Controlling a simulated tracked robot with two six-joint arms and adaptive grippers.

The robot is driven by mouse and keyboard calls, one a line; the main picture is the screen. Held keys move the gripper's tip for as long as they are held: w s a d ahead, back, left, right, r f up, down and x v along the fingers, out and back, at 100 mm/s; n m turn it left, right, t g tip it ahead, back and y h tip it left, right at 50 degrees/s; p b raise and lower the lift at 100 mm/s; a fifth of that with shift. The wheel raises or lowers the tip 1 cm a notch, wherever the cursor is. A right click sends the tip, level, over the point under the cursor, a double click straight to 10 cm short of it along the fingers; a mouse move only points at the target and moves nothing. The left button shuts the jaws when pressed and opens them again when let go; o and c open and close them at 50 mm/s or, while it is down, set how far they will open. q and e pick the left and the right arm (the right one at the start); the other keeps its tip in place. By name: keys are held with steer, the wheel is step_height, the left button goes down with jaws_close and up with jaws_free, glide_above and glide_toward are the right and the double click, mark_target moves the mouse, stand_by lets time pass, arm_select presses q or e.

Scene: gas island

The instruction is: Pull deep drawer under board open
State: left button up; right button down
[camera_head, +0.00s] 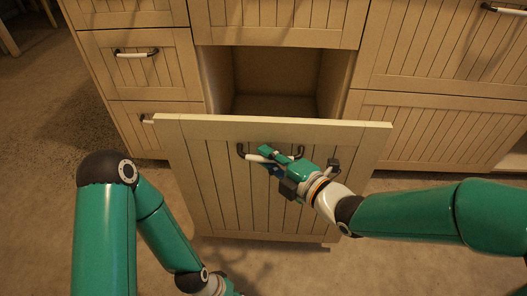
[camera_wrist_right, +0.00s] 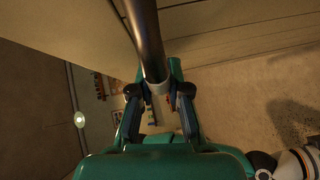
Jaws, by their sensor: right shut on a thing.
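The deep drawer (camera_head: 215,190) stands pulled out from the cabinet in the head view, with its top edge well in front of the opening (camera_head: 275,80) behind it. Its handle (camera_head: 254,158) is a pale bar with dark ends on the drawer front. My right gripper (camera_head: 271,160) is shut on the handle. In the right wrist view, the gripper (camera_wrist_right: 158,95) has its fingers on either side of the handle bar (camera_wrist_right: 147,40). My left gripper (camera_head: 222,288) is low at the bottom edge of the head view, mostly cut off, and its fingers cannot be made out.
Closed drawers with pale handles (camera_head: 136,54) are at the left of the cabinet. A wide closed drawer (camera_head: 440,50) and a panel (camera_head: 435,125) are at the right. Bare floor (camera_head: 400,265) lies in front.

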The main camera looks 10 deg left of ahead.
steer(key=shift+f, duration=0.25)
steer(key=c, duration=1.2)
jaws_free()
steer(key=shift+o, duration=0.4)
steer(key=shift+r, duration=0.1)
steer(key=v, duration=1.2)
steer(key=shift+w+d, duration=0.1)
